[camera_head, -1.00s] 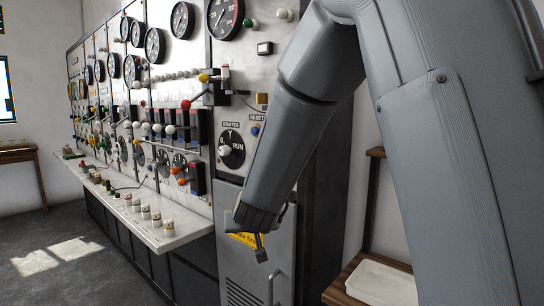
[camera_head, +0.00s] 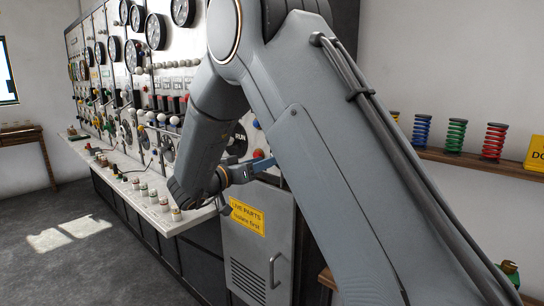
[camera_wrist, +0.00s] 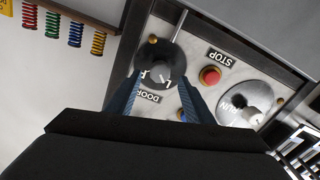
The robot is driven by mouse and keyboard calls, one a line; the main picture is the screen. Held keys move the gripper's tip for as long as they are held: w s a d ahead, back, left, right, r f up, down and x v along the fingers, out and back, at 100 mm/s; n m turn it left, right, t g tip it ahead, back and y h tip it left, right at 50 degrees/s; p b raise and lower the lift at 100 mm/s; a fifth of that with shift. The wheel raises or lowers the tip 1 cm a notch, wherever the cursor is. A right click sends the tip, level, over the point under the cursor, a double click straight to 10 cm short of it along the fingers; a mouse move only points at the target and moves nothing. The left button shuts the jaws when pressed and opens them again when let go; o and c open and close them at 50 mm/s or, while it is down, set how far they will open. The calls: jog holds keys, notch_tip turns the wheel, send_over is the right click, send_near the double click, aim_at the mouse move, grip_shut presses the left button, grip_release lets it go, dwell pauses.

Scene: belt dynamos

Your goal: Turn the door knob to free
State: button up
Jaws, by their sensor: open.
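The door knob (camera_wrist: 158,68) shows in the wrist view as a black round dial with white letters, upside down above a DOOR label (camera_wrist: 152,97). Its lettering is partly hidden, so I cannot read its setting. My gripper (camera_wrist: 159,76) is open, with its two blue fingers on either side of the dial's lower part; I cannot tell whether they touch it. In the head view my gripper (camera_head: 262,165) is at the cabinet's upper front, seen from the side. My arm hides the door knob there.
The wrist view shows a red STOP button (camera_wrist: 210,76) and a RUN dial (camera_wrist: 243,104) right of the door knob. In the head view a cabinet door with a yellow sign (camera_head: 247,217) and handle (camera_head: 274,270) is below. Coloured springs (camera_head: 456,135) stand on a right shelf.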

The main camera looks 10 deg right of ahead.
jog(key=p+x, duration=0.1)
jog(key=x, duration=0.3)
jog(key=shift+d, duration=0.2)
jog(key=shift+c, duration=0.2)
jog(key=c, duration=1)
